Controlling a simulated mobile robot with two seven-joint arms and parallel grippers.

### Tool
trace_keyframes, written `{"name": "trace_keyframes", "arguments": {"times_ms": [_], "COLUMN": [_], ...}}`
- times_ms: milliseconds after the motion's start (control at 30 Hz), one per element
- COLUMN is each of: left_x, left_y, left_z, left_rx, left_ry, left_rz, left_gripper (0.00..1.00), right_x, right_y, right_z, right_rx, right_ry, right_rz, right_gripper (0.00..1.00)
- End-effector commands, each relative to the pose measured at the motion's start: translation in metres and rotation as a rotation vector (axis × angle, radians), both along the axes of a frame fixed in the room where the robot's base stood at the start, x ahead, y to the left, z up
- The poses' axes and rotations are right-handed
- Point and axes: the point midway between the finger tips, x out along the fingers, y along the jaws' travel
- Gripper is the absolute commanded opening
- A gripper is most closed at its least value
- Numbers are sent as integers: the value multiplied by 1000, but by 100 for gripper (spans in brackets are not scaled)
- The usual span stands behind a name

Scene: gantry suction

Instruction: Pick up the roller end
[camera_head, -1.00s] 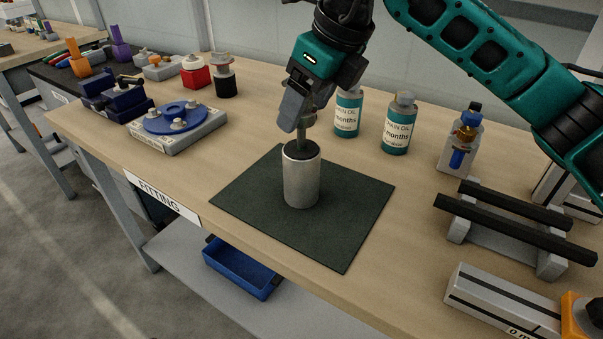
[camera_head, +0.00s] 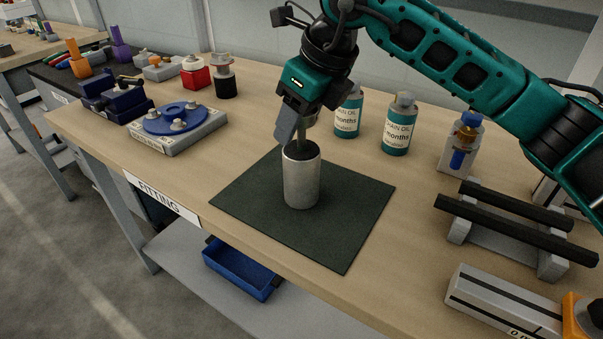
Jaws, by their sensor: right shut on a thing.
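The roller end (camera_head: 301,182) is a silver cylinder with a dark top face and a thin grey stub shaft rising from it. It stands upright on the dark green mat (camera_head: 352,225), with no visible gap under it. My right gripper (camera_head: 298,130) comes from above, tilted, and is shut on the stub shaft. The near finger hides part of the shaft and the far finger. My left gripper is not in view.
Two oil bottles (camera_head: 398,130) stand behind the mat. A black-railed stand (camera_head: 500,225) and a clear block with a blue part (camera_head: 460,150) are on the right. A blue turntable fixture (camera_head: 172,122) is on the left. The mat around the cylinder is clear.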

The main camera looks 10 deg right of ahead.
Motion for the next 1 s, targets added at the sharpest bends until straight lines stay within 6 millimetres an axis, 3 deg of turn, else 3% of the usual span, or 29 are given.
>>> {"name": "trace_keyframes", "arguments": {"times_ms": [200,1000], "left_x": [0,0], "left_y": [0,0], "left_z": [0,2], "left_rx": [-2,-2], "left_ry": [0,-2], "left_rz": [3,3], "left_gripper": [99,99], "right_x": [0,1], "right_y": [0,0], "right_z": [0,11], "right_rx": [1,4], "right_ry": [-1,-7], "right_rz": [0,-1], "right_gripper": [0,0]}}
